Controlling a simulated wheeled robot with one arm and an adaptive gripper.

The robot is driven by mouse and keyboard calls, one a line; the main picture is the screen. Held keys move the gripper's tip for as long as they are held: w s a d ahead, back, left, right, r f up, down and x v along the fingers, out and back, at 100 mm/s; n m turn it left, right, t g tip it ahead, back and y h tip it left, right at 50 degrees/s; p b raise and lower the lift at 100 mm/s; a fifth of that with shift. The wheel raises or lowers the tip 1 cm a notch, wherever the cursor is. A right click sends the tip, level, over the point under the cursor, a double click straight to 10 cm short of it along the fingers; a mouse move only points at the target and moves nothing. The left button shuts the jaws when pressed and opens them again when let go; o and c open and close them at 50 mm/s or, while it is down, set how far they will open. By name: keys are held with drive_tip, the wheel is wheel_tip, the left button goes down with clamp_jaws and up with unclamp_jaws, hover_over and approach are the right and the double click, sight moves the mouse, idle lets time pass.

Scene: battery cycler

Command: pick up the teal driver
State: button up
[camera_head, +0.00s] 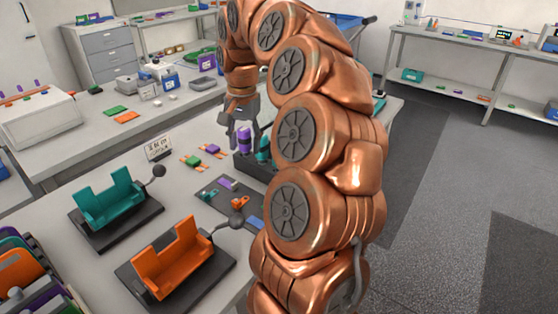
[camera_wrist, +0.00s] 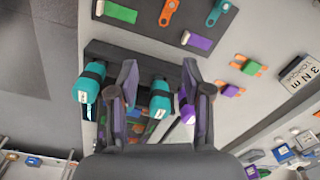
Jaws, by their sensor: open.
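A teal driver (camera_wrist: 159,99) with a dark band stands in the dark holder, between the fingers of my gripper (camera_wrist: 160,82) in the wrist view. The fingers are open and apart, and I cannot tell how far above the driver they are. A second teal driver (camera_wrist: 89,85) is outside the left finger. A purple driver (camera_wrist: 187,108) is close beside the right finger, partly hidden. In the head view my gripper (camera_head: 243,134) is over the holder (camera_head: 257,172), with the purple driver (camera_head: 244,139) below it and a teal driver (camera_head: 263,150) partly hidden by my arm.
A dark mat (camera_head: 215,196) with small coloured parts lies in front of the holder. A teal cradle (camera_head: 108,203) and an orange cradle (camera_head: 172,262) stand on the near table. A sign (camera_head: 158,148) and small green and purple pieces are left of the holder.

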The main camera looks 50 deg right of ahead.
drive_tip(key=d+m, duration=0.1)
drive_tip(key=d, duration=0.2)
drive_tip(key=s+d+f+m, duration=0.1)
drive_tip(key=d+m, duration=0.1)
drive_tip(key=d, duration=0.1)
drive_tip(key=d+m, duration=0.1)
drive_tip(key=d, duration=0.3)
drive_tip(key=shift+s+d+f+m, duration=0.1)
drive_tip(key=shift+s+f+m, duration=0.05)
drive_tip(key=shift+f+m, duration=0.2)
drive_tip(key=shift+d+f, duration=0.1)
drive_tip(key=shift+f, duration=0.1)
drive_tip(key=shift+s+f, duration=0.1)
drive_tip(key=shift+f, duration=0.8)
drive_tip(key=shift+d+f+p, duration=0.15)
drive_tip(key=shift+f+p, duration=0.4)
drive_tip(key=shift+f, duration=0.85)
drive_tip(key=shift+d+f+p, duration=0.1)
drive_tip(key=shift+f+p, duration=0.45)
drive_tip(key=shift+f, duration=0.85)
clamp_jaws()
